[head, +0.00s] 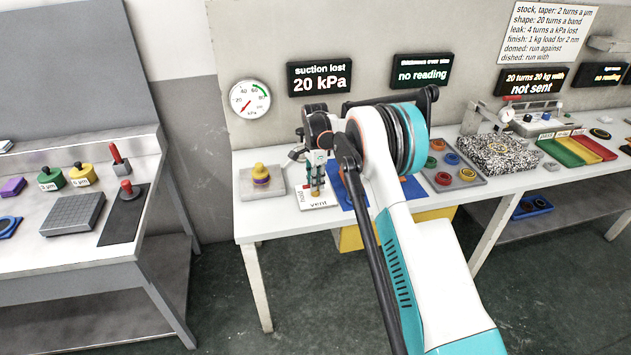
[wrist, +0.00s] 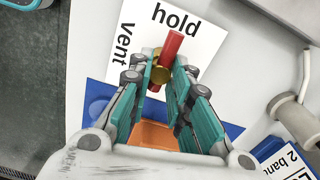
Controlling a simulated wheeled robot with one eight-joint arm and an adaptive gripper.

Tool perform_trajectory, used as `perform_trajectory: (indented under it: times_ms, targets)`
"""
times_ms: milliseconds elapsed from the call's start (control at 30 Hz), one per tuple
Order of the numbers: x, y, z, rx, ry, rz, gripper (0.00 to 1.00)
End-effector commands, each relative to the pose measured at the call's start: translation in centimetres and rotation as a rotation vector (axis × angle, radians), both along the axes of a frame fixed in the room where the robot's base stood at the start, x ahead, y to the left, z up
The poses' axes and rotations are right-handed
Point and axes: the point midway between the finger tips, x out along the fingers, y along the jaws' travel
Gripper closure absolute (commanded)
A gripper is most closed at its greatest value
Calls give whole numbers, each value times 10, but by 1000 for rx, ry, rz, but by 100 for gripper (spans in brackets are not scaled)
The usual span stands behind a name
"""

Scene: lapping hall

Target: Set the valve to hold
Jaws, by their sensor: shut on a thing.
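The valve has a red lever (wrist: 172,45) and a brass hub (wrist: 163,72), and stands on a white card (wrist: 205,50) marked "hold" and "vent". In the wrist view the lever's far end points towards the word "hold", with "vent" off to its left. My gripper (wrist: 162,86) is shut on the lever, its teal fingers on either side of the near part. In the head view my gripper (head: 317,188) is over the card (head: 322,206), and the lever is largely hidden by the fingers.
A dial gauge (head: 249,100) and a sign reading "suction lost 20 kPa" (head: 320,79) are on the wall behind. A blue mat (wrist: 97,105) lies beside the card.

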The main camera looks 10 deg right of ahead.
Motion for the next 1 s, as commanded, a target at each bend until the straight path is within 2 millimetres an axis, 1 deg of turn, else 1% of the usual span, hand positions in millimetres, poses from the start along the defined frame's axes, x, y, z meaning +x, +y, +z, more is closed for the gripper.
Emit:
perform_trajectory:
  times_ms: [67, 100, 167, 500, 633, 767, 1000]
  targets:
    - [1, 0, 1, 0, -3, 0, 100]
    - [1, 0, 1, 0, -3, 0, 75]
    - [1, 0, 1, 0, -2, 0, 61]
    - [0, 0, 1, 0, -1, 1, 60]
    - [0, 0, 9, 0, -1, 1, 60]
    - [1, 0, 30, 0, -1, 1, 60]
    - [2, 0, 79, 0, -1, 1, 60]
